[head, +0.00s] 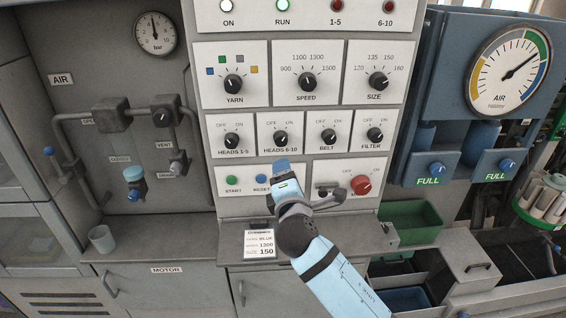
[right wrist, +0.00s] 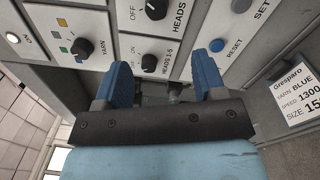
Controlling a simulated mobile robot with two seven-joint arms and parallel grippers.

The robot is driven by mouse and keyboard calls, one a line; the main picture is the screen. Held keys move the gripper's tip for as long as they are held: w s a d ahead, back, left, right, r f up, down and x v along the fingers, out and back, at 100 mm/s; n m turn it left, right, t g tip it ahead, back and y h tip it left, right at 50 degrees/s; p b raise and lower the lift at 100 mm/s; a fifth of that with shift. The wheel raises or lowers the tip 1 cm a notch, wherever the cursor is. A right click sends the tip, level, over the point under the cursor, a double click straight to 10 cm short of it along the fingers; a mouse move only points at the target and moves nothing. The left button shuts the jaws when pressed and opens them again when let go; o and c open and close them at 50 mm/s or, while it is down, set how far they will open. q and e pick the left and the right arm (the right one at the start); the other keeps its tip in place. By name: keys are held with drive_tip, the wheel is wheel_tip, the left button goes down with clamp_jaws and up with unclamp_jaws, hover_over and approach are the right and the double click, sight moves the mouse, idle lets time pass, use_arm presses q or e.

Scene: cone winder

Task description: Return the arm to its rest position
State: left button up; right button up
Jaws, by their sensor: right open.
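My right arm, light blue with dark joints, reaches up from the bottom of the head view. My right gripper (head: 282,168) is in front of the control panel (head: 216,150), near the blue RESET button (head: 261,181) and below the HEADS 6-10 knob (head: 280,138). In the right wrist view the two blue fingers of this gripper (right wrist: 163,80) stand apart with nothing between them. The panel face shows beyond the fingers, with the YARN knob (right wrist: 82,47) and the blue RESET button (right wrist: 216,46). My left gripper is not in view.
A red knob (head: 360,184) sits right of my gripper. A printed card (head: 259,244) lies on the ledge below the panel. A grey cup (head: 102,239) stands at left and a green bin (head: 410,218) at right. A large AIR gauge (head: 509,69) is at upper right.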

drive_tip(key=s+d+f+m+g+y, duration=0.1)
drive_tip(key=s+d+f+m+g, duration=0.35)
drive_tip(key=s+f, duration=0.75)
drive_tip(key=s+d+f+m+g+y, duration=0.15)
drive_tip(key=s+d+f+m, duration=0.5)
drive_tip(key=f, duration=0.85)
drive_tip(key=s+d+f+m, duration=0.2)
drive_tip(key=s+f+m, duration=0.1)
drive_tip(key=s, duration=0.4)
drive_tip(key=s+d+f+m+g, duration=0.1)
drive_tip(key=s+d+f+m, duration=0.1)
drive_tip(key=s+m, duration=0.3)
drive_tip(key=shift+s+d+f, duration=0.2)
drive_tip(key=shift+s+f, duration=0.4)
drive_tip(key=shift+s, duration=0.35)
